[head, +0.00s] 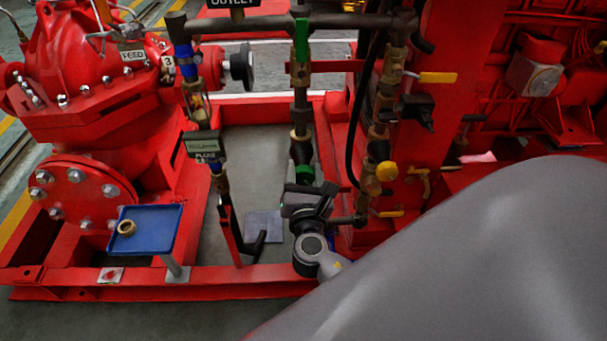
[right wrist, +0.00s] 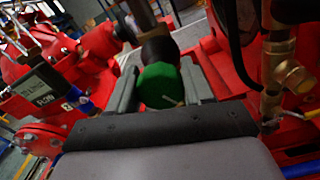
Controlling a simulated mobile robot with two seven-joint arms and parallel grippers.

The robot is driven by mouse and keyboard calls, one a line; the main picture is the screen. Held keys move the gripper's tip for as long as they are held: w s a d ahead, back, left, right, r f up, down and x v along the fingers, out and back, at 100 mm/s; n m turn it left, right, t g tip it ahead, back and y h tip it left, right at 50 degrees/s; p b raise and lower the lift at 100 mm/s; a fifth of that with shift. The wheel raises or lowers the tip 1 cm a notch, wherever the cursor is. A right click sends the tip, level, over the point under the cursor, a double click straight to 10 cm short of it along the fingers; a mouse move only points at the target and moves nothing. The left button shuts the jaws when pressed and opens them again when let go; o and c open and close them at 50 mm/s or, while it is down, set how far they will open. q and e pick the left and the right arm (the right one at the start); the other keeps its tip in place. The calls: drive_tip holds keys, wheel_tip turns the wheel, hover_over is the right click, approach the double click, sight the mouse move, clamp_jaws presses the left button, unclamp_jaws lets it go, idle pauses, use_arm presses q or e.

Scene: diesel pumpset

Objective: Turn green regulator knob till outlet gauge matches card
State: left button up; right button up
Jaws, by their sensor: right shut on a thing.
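The green regulator knob (right wrist: 160,86) sits between the two fingers of my right gripper (right wrist: 161,88) in the right wrist view, and the fingers are shut on its sides. A pale pointer mark shows on the knob. In the head view the green knob (head: 304,175) shows at the lower end of a vertical pipe, just above my right gripper (head: 305,190), which reaches it from below. An outlet label (head: 231,3) is cut by the top edge. A dark round gauge-like part (head: 243,67) is seen side-on, so no dial reads. I cannot make out the card. My left gripper is not in view.
A blue tray (head: 150,228) holding a brass ring (head: 127,228) stands at the left. Pipes with a yellow-handled valve (head: 437,77) stand close on the right of the knob. A red frame (head: 230,280) runs along the front.

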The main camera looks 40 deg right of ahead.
drive_tip(key=shift+f+m+b, duration=0.1)
drive_tip(key=shift+m+b, duration=0.25)
drive_tip(key=shift+m, duration=0.65)
drive_tip(key=m+b, duration=0.1)
drive_tip(key=m, duration=0.1)
drive_tip(key=shift+d+m, duration=0.1)
drive_tip(key=shift+m, duration=0.2)
drive_tip(key=shift+m+b, duration=0.7)
drive_tip(key=shift+m, duration=0.5)
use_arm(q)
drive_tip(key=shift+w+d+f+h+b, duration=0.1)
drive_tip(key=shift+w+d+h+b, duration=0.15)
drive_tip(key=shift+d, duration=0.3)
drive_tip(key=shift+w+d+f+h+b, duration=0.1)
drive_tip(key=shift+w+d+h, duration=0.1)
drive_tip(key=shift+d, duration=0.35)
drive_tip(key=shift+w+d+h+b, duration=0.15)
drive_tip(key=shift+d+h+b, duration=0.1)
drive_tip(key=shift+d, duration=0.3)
use_arm(e)
drive_tip(key=shift+m, duration=1.1)
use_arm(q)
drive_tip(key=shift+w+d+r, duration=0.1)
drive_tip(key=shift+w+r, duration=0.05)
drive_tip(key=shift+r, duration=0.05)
use_arm(e)
drive_tip(key=o, duration=1)
